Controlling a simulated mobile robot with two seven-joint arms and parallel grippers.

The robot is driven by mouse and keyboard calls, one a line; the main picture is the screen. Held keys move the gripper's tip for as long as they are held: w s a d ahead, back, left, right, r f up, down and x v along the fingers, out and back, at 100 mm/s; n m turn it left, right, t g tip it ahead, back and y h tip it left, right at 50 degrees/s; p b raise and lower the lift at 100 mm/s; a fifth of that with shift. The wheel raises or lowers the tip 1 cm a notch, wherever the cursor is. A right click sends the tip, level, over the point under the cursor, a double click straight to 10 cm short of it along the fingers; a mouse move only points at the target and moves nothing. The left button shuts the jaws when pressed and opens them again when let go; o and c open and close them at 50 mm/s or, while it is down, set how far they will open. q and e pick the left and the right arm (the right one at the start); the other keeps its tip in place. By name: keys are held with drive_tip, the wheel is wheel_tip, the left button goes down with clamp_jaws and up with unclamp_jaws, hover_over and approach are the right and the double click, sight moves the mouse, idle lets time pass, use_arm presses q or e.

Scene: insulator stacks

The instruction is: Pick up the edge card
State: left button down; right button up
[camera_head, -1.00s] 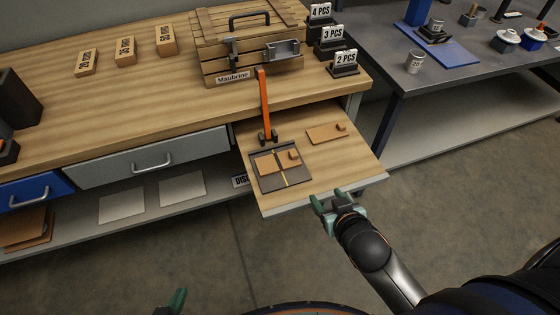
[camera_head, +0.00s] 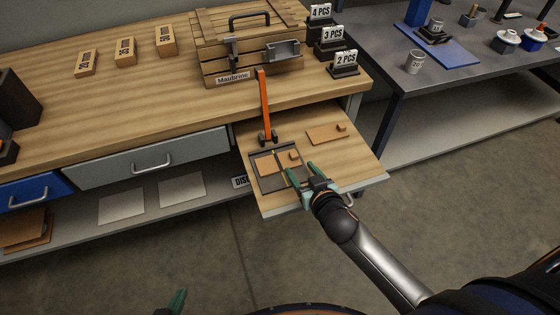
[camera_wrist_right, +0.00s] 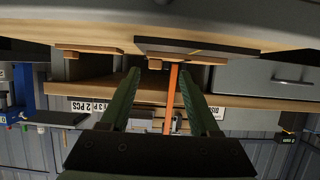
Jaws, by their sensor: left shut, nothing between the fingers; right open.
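On the pull-out board lies a dark flat base (camera_head: 270,184) with an orange upright lever (camera_head: 264,100). A brown card (camera_head: 270,166) with a small block (camera_head: 294,155) lies on this base. A second brown card (camera_head: 322,136) with a small block lies on bare board to the right. I cannot tell which is the edge card. My right gripper (camera_head: 302,174) is open and empty, by the base's right edge. In the right wrist view, upside down, the base (camera_wrist_right: 200,46) and a card (camera_wrist_right: 186,57) show ahead of its fingers (camera_wrist_right: 160,85). My left gripper (camera_head: 178,298) is shut at the bottom edge.
The pull-out board (camera_head: 352,162) juts from the wooden bench, with clear room at its right. A wooden crate (camera_head: 250,60) stands behind it, beside number signs (camera_head: 345,62). A closed drawer (camera_head: 150,158) is to the left. A grey table (camera_head: 480,85) stands right.

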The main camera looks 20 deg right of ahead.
sight(295, 157)
drive_tip(key=shift+w+d, duration=0.1)
drive_tip(key=shift+w, duration=0.35)
drive_tip(key=shift+d+x, duration=0.2)
drive_tip(key=shift+x, duration=1.9)
drive_tip(key=shift+w+r, duration=0.1)
drive_tip(key=shift+r, duration=0.1)
drive_tip(key=shift+c, duration=0.4)
clamp_jaws()
